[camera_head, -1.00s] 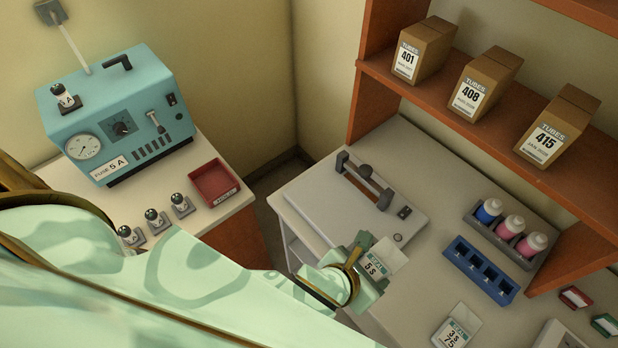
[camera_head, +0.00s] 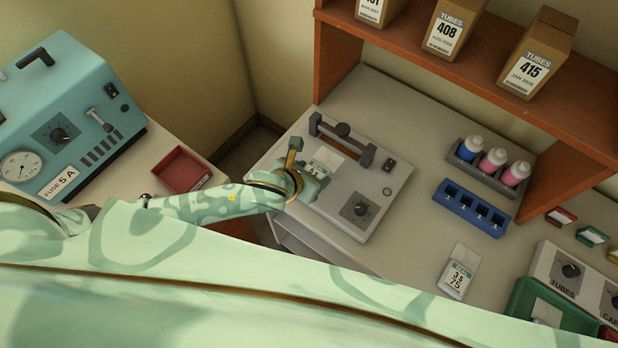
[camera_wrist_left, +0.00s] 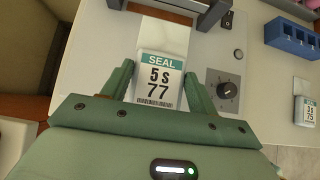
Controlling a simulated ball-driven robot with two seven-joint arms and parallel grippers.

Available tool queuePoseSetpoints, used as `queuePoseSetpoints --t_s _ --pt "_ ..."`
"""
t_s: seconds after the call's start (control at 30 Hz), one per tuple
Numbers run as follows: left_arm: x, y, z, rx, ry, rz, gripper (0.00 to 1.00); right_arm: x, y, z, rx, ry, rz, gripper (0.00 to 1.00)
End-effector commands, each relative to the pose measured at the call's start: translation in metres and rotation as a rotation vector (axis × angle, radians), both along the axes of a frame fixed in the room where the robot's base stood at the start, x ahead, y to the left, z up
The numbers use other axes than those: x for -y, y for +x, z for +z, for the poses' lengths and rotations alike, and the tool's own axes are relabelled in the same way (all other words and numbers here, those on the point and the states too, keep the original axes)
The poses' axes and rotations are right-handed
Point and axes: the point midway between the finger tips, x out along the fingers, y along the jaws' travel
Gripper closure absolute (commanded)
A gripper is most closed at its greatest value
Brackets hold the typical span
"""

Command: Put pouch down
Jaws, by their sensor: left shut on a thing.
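My left gripper (camera_head: 310,180) is over the left part of a grey sealing machine with a dark bar handle (camera_head: 342,140). It is shut on a white pouch (camera_head: 327,157). In the left wrist view the pouch (camera_wrist_left: 162,75) lies between the two green fingers, its label reading "SEAL 5 S 77". The far end of the pouch points toward the bar. I cannot tell whether the pouch touches the machine's top (camera_head: 380,190). A second labelled pouch (camera_head: 459,272) lies on the bench to the right. My right gripper is not in view.
A blue rack (camera_head: 470,207) and a grey rack with several capped bottles (camera_head: 492,160) stand right of the machine. A red tray (camera_head: 182,170) and a teal fuse box (camera_head: 65,120) are at left. Tube boxes (camera_head: 537,55) stand on the shelf. Bare bench lies around the second pouch.

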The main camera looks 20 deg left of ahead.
Motion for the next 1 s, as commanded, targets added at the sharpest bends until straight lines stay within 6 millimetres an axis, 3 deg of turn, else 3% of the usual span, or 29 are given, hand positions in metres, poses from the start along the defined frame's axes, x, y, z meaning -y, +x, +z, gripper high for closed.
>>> queuePoseSetpoints --t_s 0.2,0.37,0.77,0.8,0.83,1.0 --pt "-0.009 0.012 -0.020 0.000 0.001 0.001 0.63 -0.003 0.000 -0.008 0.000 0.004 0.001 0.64" --pt "-0.008 0.010 -0.045 -0.001 -0.001 0.000 0.63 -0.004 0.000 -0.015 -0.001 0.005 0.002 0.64" --pt "-0.008 0.010 -0.049 0.000 0.001 -0.002 0.63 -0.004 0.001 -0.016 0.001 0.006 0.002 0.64" --pt "-0.008 0.010 -0.048 0.000 0.000 -0.001 0.30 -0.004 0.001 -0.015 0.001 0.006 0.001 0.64" --pt "-0.008 0.010 -0.048 0.000 0.000 -0.001 0.21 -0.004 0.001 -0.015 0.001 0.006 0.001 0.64" --pt "-0.008 0.010 -0.048 0.000 0.000 -0.001 0.19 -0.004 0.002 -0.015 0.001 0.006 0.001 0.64"
